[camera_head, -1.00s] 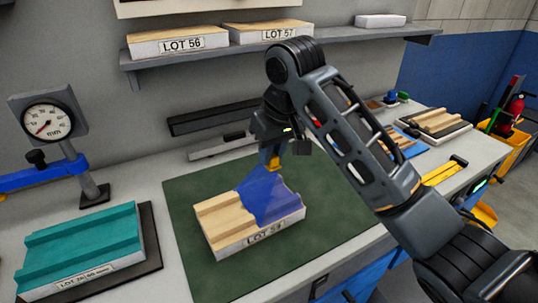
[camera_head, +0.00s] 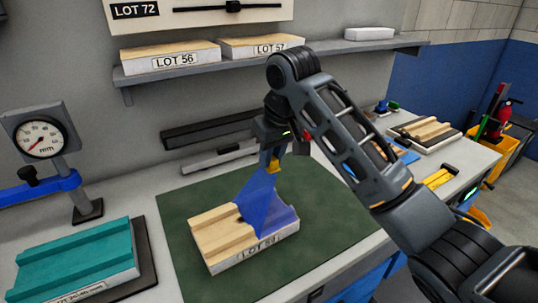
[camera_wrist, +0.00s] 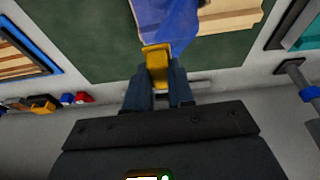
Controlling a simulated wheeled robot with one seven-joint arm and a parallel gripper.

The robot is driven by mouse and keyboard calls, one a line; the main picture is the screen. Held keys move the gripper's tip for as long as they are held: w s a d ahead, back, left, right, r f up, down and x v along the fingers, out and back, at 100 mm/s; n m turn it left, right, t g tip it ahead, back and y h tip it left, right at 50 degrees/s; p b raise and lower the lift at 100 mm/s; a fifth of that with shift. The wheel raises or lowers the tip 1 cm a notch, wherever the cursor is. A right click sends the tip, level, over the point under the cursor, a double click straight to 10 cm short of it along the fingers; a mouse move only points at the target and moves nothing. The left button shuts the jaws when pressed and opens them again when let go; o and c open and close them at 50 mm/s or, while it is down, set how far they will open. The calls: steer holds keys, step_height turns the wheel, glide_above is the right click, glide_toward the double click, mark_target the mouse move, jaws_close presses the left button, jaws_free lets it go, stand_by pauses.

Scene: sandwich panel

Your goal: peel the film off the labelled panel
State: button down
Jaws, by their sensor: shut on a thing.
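The panel (camera_head: 215,232) is pale ribbed wood on a white base, with a LOT label (camera_head: 258,249) on its front edge whose number is blurred. Its left part is bare, with a small dark mark beside the film. Blue translucent film (camera_head: 262,196) rises from the right part to my gripper (camera_head: 273,165), narrowing upward. My gripper is shut on the film's yellow tab (camera_wrist: 157,65), above the panel's back edge. In the wrist view, the film (camera_wrist: 170,18) runs from the tab to the panel (camera_wrist: 230,14).
The panel lies on a green mat (camera_head: 325,205) with free room around it. A teal-covered panel (camera_head: 75,255) and dial gauge (camera_head: 42,138) stand left. A shelf (camera_head: 190,75) holds LOT 56 and LOT 57 panels. Yellow-handled tools (camera_head: 440,177) and another panel (camera_head: 425,131) are right.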

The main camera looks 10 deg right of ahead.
steer(key=w+d+r, duration=0.2)
steer(key=d, duration=0.4)
steer(key=w+d+r+p, duration=0.1)
steer(key=w+d+r, duration=0.1)
steer(key=d, duration=0.5)
steer(key=shift+w, duration=0.25)
stand_by(0.9)
steer(key=w+d+r, duration=0.3)
steer(key=d+r, duration=0.2)
steer(key=d, duration=0.4)
stand_by(1.2)
steer(key=shift+f, duration=0.1)
stand_by(0.9)
